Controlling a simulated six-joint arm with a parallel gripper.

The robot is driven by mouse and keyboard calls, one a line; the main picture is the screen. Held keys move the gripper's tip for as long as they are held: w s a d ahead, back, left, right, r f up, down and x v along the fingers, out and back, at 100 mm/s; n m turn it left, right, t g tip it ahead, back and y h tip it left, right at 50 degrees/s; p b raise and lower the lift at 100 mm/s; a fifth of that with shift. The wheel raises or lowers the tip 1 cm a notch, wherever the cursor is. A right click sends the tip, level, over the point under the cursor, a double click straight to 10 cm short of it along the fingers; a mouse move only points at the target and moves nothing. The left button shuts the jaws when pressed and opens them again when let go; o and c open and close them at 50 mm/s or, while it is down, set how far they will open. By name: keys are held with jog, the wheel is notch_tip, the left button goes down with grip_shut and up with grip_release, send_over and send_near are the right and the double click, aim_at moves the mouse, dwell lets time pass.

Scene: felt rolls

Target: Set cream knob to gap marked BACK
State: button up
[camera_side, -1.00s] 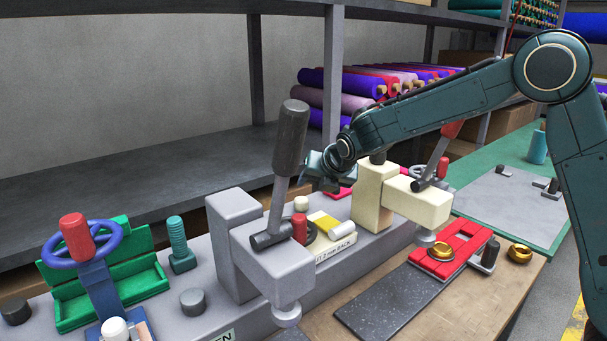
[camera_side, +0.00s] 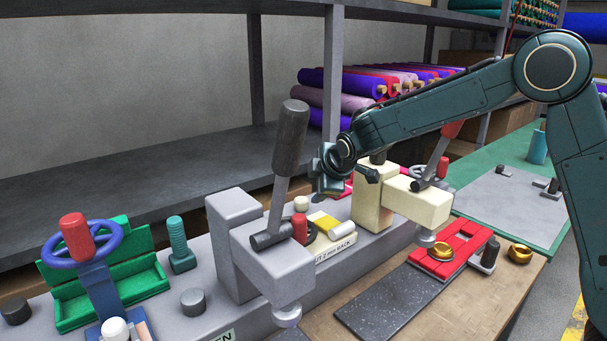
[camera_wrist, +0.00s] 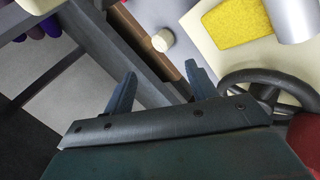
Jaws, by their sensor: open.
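The small cream knob (camera_side: 302,203) stands at the back of the grey machine bed, behind the grey lever press. It also shows in the wrist view (camera_wrist: 163,40), just beyond my fingertips and apart from them. The label ending in BACK (camera_side: 337,252) is on a cream block by the yellow pad (camera_side: 326,222); the gap itself I cannot make out. My gripper (camera_side: 328,184) is above and right of the cream knob. In the wrist view my gripper (camera_wrist: 160,75) is open, with nothing between its fingers.
The grey press with its tall dark lever (camera_side: 289,140) stands left of my gripper. The cream press (camera_side: 375,195) stands close on its right. A red knob (camera_side: 299,227) and a dark handwheel (camera_wrist: 268,90) lie near the yellow pad. Felt rolls (camera_side: 350,82) fill the shelf behind.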

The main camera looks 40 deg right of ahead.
aim_at(302, 200)
jog(key=m, duration=1.1)
jog(key=shift+m, duration=1.7)
jog(key=shift+f, duration=0.1)
jog(key=shift+x, duration=6.9)
jog(key=c, duration=1)
